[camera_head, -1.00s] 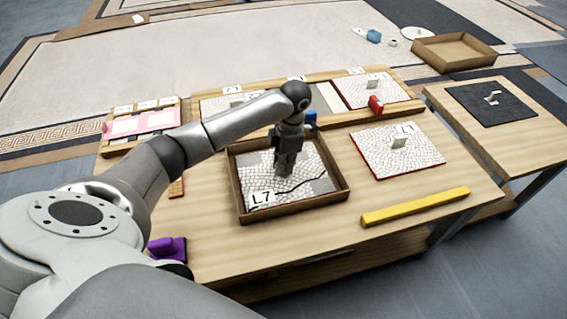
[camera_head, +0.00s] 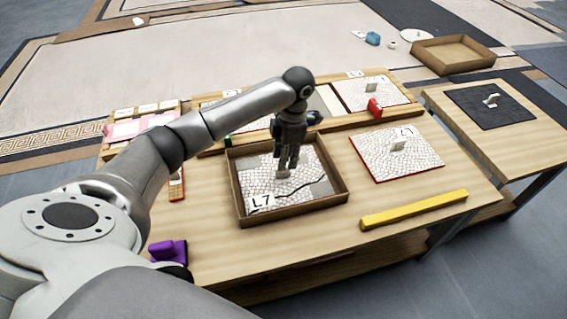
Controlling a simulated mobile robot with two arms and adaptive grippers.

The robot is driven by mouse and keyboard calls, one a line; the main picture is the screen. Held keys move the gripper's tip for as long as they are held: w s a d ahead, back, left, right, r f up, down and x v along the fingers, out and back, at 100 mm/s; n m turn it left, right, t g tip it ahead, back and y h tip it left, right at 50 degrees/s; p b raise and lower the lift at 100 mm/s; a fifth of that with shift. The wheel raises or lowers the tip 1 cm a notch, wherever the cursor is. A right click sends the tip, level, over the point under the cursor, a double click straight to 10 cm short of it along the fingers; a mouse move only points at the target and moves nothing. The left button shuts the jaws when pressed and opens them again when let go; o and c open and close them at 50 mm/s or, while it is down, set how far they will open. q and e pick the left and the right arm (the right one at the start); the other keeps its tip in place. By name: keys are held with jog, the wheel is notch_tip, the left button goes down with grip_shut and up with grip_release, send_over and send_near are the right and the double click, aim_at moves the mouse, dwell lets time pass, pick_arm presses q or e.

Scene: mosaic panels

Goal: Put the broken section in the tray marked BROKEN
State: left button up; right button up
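The broken section (camera_head: 260,178) is a pale mosaic panel with grey patches, a dark crack line and an L7 label. It lies inside a brown shallow tray (camera_head: 300,205) on the wooden table. No BROKEN marking is readable on the tray. A small pale handle (camera_head: 283,174) stands on the section. My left gripper (camera_head: 288,166) points down just above that handle, fingers apart and empty. The arm hides part of the rack behind. My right gripper is not in view.
Another mosaic panel (camera_head: 420,158) lies right of the tray, behind a yellow bar (camera_head: 414,209). A rack at the back holds panels, with a red clamp (camera_head: 375,109). A purple object (camera_head: 168,250) sits front left. A side table (camera_head: 465,97) holds a dark mat (camera_head: 515,108).

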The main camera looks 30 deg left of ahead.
pick_arm(q)
notch_tip(320, 180, up, 8)
jog(key=shift+w+d+f+p, duration=0.2)
jog(key=shift+w+d+p, duration=0.1)
jog(key=shift+p, duration=0.15)
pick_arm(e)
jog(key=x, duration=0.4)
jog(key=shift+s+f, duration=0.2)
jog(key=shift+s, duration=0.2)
